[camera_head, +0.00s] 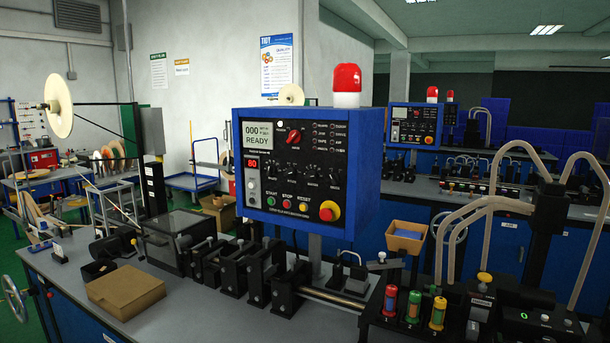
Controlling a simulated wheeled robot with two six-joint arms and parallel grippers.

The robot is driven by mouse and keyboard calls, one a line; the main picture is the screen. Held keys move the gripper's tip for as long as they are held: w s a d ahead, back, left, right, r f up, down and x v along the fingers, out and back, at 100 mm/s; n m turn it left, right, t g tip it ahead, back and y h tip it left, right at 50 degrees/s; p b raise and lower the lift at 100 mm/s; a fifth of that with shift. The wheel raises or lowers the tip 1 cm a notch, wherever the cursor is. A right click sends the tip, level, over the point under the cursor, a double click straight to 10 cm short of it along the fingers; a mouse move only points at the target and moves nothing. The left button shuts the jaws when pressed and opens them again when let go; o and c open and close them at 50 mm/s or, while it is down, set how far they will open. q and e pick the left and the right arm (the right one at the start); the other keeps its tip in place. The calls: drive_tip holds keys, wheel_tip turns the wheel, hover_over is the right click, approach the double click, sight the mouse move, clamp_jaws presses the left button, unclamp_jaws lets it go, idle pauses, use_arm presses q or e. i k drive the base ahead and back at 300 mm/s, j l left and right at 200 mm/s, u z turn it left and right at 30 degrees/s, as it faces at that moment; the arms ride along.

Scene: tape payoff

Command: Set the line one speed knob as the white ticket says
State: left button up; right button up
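A blue control box (352,195) stands on a post over the bench, with a red beacon on top. Its screen (257,135) reads 000 and READY. A small red display (252,163) reads 80. A row of several small black knobs (312,171) runs across the middle of the panel. Their labels and pointer settings are too small to read, so I cannot tell which is the line one speed knob. A red-centred knob (294,137) sits above them. I cannot make out a white ticket. Neither gripper is in view.
Below the knobs are start, stop and reset buttons (287,205) and a red emergency stop (329,211). A second blue box (414,127) stands behind.

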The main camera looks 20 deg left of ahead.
sight(272, 170)
drive_tip(key=u, duration=0.35)
drive_tip(key=j+u, duration=0.3)
drive_tip(key=j, duration=0.3)
drive_tip(key=j+u, duration=0.3)
drive_tip(key=j, duration=0.25)
drive_tip(key=i+j+u, duration=0.15)
drive_tip(key=j+u, duration=0.15)
drive_tip(key=j, duration=0.25)
drive_tip(key=i+j, duration=0.1)
drive_tip(key=j, duration=0.4)
drive_tip(key=i+j, duration=0.1)
drive_tip(key=j, duration=0.35)
drive_tip(key=i+j+u, duration=0.1)
drive_tip(key=j, duration=0.4)
drive_tip(key=i+j, duration=0.1)
drive_tip(key=j, duration=0.35)
drive_tip(key=z, duration=1.7)
drive_tip(key=i+l, duration=0.35)
drive_tip(key=l+z, duration=0.05)
drive_tip(key=l, duration=0.05)
